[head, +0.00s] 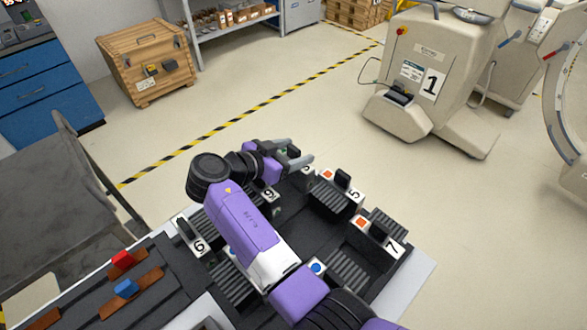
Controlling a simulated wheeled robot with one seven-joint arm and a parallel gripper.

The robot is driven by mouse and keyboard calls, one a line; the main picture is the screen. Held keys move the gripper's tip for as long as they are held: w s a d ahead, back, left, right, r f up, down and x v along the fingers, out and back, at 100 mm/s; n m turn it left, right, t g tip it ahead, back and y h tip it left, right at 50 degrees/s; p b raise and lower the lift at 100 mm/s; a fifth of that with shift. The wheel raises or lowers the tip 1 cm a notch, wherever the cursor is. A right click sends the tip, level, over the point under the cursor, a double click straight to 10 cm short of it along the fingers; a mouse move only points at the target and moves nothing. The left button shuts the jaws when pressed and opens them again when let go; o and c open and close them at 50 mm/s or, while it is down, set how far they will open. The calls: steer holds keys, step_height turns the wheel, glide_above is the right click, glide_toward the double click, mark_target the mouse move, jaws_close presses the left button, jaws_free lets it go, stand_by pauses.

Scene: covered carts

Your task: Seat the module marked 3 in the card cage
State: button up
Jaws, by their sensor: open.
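My gripper (300,152) is open at the far edge of the covered cart, over a module with a black handle and a green mark that it partly hides. I cannot read that module's number. Other white-labelled modules show 5 (354,195), 7 (392,246), 6 (199,245) and, partly behind my arm, 9 (268,195). No label reading 3 is legible. My purple arm covers the middle of the module area. I cannot tell for certain which part is the card cage.
A dark panel with brown strips carries a red block (121,260) and a blue block (126,288) at lower left. A grey cart (60,200) stands left. A wooden crate (150,62) and beige machines (420,75) stand beyond. The floor between is clear.

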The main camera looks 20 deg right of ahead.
jaws_close()
steer(key=shift+r, duration=0.1)
stand_by(1.3)
